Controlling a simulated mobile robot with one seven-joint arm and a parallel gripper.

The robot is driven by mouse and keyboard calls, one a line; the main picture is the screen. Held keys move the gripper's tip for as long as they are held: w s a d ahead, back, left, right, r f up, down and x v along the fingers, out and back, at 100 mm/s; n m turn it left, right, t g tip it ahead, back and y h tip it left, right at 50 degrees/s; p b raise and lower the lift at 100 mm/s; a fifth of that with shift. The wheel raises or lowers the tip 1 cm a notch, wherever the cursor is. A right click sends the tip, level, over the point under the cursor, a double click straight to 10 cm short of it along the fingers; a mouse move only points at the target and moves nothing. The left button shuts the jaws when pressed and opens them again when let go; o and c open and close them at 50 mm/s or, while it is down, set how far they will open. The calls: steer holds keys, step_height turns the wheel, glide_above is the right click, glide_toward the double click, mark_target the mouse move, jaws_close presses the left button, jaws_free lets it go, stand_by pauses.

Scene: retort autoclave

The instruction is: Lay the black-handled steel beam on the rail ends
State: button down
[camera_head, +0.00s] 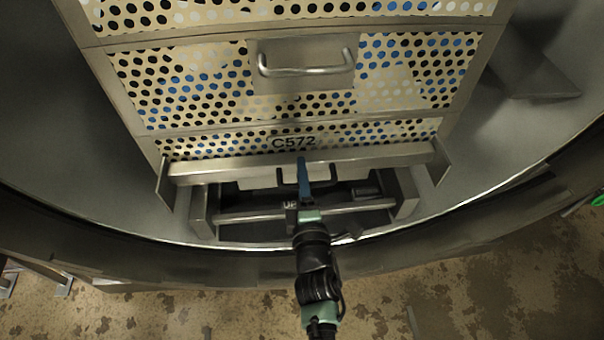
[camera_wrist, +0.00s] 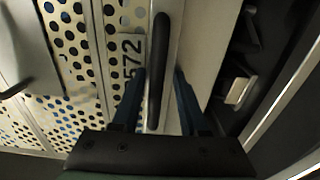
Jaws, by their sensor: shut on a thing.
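The steel beam (camera_head: 225,172) is a long bright bar lying crosswise in front of the lowest perforated basket, just below its C572 label. Its black handle (camera_head: 327,178) is at mid-length; in the wrist view the handle (camera_wrist: 158,60) runs between the two blue fingers. My gripper (camera_head: 304,185) is shut on the beam by this handle. It also shows in the wrist view (camera_wrist: 157,100). The beam's ends are close to the upright steel rail ends, left (camera_head: 166,187) and right (camera_head: 440,163). I cannot tell whether the beam touches or rests on them.
Perforated baskets (camera_head: 190,85) are stacked behind the beam; one has a steel pull handle (camera_head: 305,65). A low steel frame with a crossbar (camera_head: 255,216) lies below. The curved vessel rim (camera_head: 110,258) runs in front, with stained floor (camera_head: 215,310) nearer.

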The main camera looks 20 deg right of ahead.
steer(key=shift+w+f+b, duration=0.1)
steer(key=shift+f+b, duration=3.1)
steer(key=shift+b, duration=0.25)
steer(key=shift+f+b, duration=0.5)
steer(key=shift+c, duration=2.2)
jaws_free()
steer(key=shift+o, duration=0.4)
steer(key=shift+f, duration=0.1)
steer(key=shift+s+f, duration=0.2)
steer(key=shift+f, duration=0.25)
steer(key=p+v, duration=0.2)
steer(key=v, duration=1)
steer(key=shift+s+r, duration=0.4)
steer(key=shift+a, duration=0.1)
